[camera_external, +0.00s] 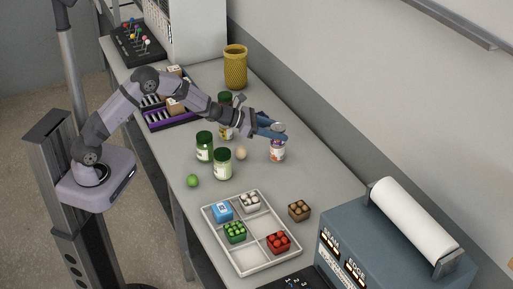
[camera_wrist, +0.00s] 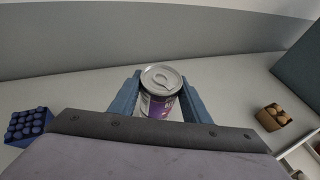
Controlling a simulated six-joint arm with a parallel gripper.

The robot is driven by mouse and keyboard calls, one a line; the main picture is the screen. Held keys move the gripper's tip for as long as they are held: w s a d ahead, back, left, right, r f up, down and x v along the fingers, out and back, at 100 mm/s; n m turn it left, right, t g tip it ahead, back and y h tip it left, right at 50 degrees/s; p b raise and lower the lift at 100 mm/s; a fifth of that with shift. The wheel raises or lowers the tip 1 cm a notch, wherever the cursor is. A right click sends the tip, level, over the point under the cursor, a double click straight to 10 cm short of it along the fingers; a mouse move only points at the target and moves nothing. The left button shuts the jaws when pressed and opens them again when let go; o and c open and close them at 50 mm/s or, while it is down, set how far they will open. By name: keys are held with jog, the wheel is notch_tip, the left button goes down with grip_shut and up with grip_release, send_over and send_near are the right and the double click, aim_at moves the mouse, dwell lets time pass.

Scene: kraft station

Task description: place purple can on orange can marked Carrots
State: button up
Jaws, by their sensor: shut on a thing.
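The purple can (camera_wrist: 160,92) stands upright between the two blue fingers of my gripper (camera_wrist: 158,100) in the wrist view, its silver pull-tab lid facing up. In the external view my gripper (camera_external: 273,131) is shut around a can's upper part, over the right side of the table. Below the fingers a label with white, purple and orange patches (camera_external: 278,152) shows. I cannot tell whether this is one can or the purple can on another. No separate orange can marked Carrots is clearly visible.
Green-lidded jars (camera_external: 222,164), an egg-like ball (camera_external: 241,153) and a green ball (camera_external: 193,181) stand left of the can. A white divided tray (camera_external: 208,213) holds small boxes; a brown box (camera_external: 299,210) sits beside it.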

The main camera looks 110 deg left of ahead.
jog(key=o, duration=1.1)
jog(key=shift+o, duration=0.2)
jog(key=shift+r+p, duration=0.2)
jog(key=shift+p, duration=0.15)
jog(key=shift+s, duration=0.2)
jog(key=b+v, duration=0.3)
jog(key=v, duration=0.8)
jog(key=shift+s+r, duration=0.25)
jog(key=shift+d, duration=0.15)
